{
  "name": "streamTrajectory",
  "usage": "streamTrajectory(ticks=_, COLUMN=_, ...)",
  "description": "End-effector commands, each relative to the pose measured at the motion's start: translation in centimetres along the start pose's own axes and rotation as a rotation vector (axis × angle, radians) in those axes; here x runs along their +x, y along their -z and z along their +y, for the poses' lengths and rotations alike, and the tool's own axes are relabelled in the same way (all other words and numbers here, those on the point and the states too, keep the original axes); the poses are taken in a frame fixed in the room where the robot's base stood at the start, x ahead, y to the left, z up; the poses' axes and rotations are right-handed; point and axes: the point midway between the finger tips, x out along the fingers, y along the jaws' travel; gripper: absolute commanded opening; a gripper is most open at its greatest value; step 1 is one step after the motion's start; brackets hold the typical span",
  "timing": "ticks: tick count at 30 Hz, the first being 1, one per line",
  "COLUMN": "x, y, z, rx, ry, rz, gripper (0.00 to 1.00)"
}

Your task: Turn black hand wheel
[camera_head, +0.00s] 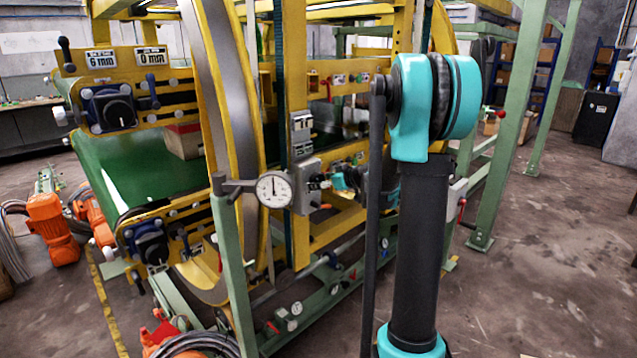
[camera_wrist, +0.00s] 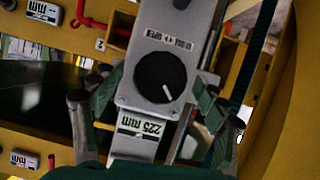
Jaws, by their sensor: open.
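A round black hand wheel (camera_wrist: 160,77) with a white pointer mark is mounted on a grey box (camera_wrist: 125,85) in the wrist view. The box has a lettered strip above the wheel and a "225 mm" label below it, shown upside down. My gripper (camera_wrist: 155,92) is open, with its fingers to the left and right of the wheel. I see a gap on each side; contact is not visible. In the head view, my gripper (camera_head: 328,181) faces the grey box (camera_head: 304,185) from the right. The wheel is mostly hidden there.
A dial gauge (camera_head: 274,189) on a green post (camera_head: 232,265) stands left of the box. Yellow machine framing (camera_head: 293,60) surrounds it. Open floor (camera_head: 540,270) lies to the right.

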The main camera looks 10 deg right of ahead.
Motion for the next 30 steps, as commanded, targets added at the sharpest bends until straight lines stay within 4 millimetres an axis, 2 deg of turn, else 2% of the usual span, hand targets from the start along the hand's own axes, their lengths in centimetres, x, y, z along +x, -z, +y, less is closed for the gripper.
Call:
streamTrajectory(ticks=6, x=1.5, y=0.0, z=0.0, rx=-0.001, ry=0.0, rz=0.0, gripper=0.74)
streamTrajectory(ticks=14, x=1.6, y=0.0, z=0.0, rx=0.0, ry=0.0, rz=0.0, gripper=0.74)
streamTrajectory(ticks=26, x=1.5, y=0.0, z=0.0, rx=0.0, ry=0.0, rz=0.0, gripper=0.26)
streamTrajectory(ticks=27, x=1.5, y=0.0, z=0.0, rx=0.0, ry=0.0, rz=0.0, gripper=0.23)
streamTrajectory(ticks=30, x=1.5, y=0.0, z=0.0, rx=0.003, ry=0.001, rz=0.0, gripper=0.23)
